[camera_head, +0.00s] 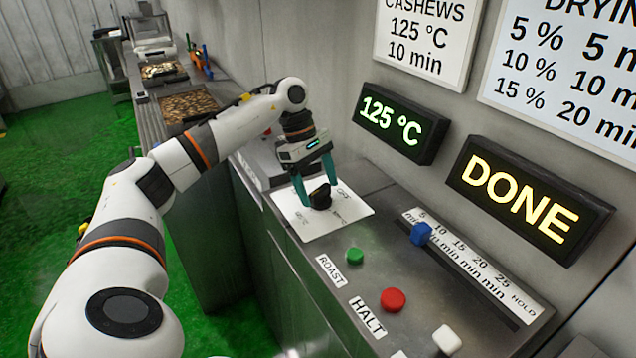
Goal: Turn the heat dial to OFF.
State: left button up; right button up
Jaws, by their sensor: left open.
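The heat dial is a black knob (321,196) on a white label plate (353,208) on the metal console. The word OFF shows on the plate at the dial's upper right, and small temperature marks show nearer its front edge. Which mark the knob points at is too small to tell. My left gripper (317,193) has its two teal fingers pointing down, apart, one on each side of the knob. Whether the fingers touch the knob I cannot tell. My right gripper is not in view.
On the console are a green ROAST button (355,256), a red HALT button (393,300), a white block-shaped control (447,340) and a blue slider (421,233) on a minute scale. Wall displays read 125 °C (391,122) and DONE (521,199). Trays of nuts (188,107) stand behind.

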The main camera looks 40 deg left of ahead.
pick_arm(q)
jog(key=shift+d+f, duration=0.1)
jog(key=shift+f, duration=0.1)
jog(key=shift+c, duration=0.2)
jog(key=c, duration=0.9)
jog(key=shift+c, duration=0.2)
